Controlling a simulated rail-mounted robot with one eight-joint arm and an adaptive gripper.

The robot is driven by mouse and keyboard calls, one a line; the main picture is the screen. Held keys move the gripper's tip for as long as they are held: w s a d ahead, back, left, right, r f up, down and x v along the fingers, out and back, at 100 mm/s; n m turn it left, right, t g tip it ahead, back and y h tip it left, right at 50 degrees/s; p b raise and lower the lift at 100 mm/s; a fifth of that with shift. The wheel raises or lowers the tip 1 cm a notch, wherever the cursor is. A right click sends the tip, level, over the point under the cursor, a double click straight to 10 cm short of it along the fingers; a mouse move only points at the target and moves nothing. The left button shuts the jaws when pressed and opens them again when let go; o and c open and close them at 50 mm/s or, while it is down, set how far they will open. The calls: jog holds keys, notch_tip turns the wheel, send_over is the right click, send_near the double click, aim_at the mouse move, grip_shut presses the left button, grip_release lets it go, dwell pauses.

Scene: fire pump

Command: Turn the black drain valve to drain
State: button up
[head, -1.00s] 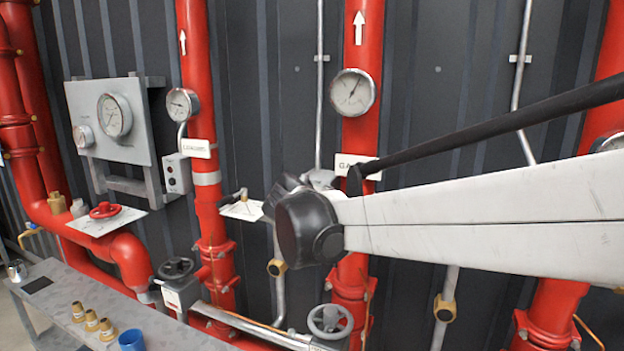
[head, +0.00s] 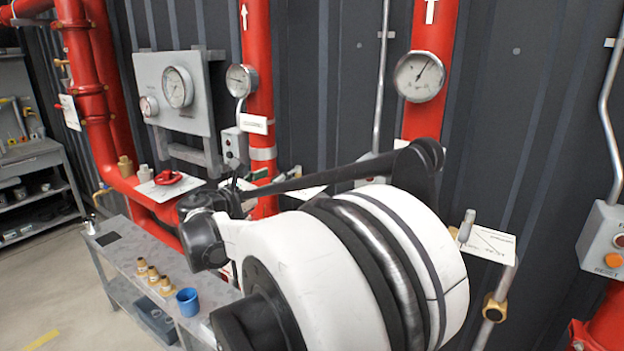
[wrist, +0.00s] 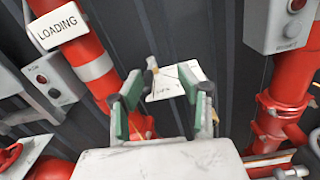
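In the wrist view a small valve with an upright lever (wrist: 152,66) stands by a white label plate (wrist: 176,82) on the dark wall. I cannot tell if it is the black drain valve; its lever looks greyish here. My gripper (wrist: 160,84) is open, its green-padded fingers seen on either side of this valve. The valve appears between and beyond the fingertips, and I see no contact. In the head view my arm hides most of this spot. Part of a white plate (head: 308,193) shows behind the arm.
Red pipes stand left (head: 259,75) and right (head: 428,60) of this spot. A LOADING sign (wrist: 57,25) and a grey button box (wrist: 55,80) are at left. Another valve plate (head: 488,243) is at right. A bench (head: 112,232) holds brass fittings and a blue cup (head: 187,301).

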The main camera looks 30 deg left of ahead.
jog(key=s+a+f+n, duration=0.3)
jog(key=a+f, duration=0.1)
jog(key=w, duration=0.4)
jog(key=w+p, duration=0.1)
jog(key=w, duration=0.4)
jog(key=w+d, duration=0.1)
jog(key=w, duration=0.4)
jog(key=shift+f, duration=0.15)
jog(key=shift+c, duration=0.2)
grip_shut()
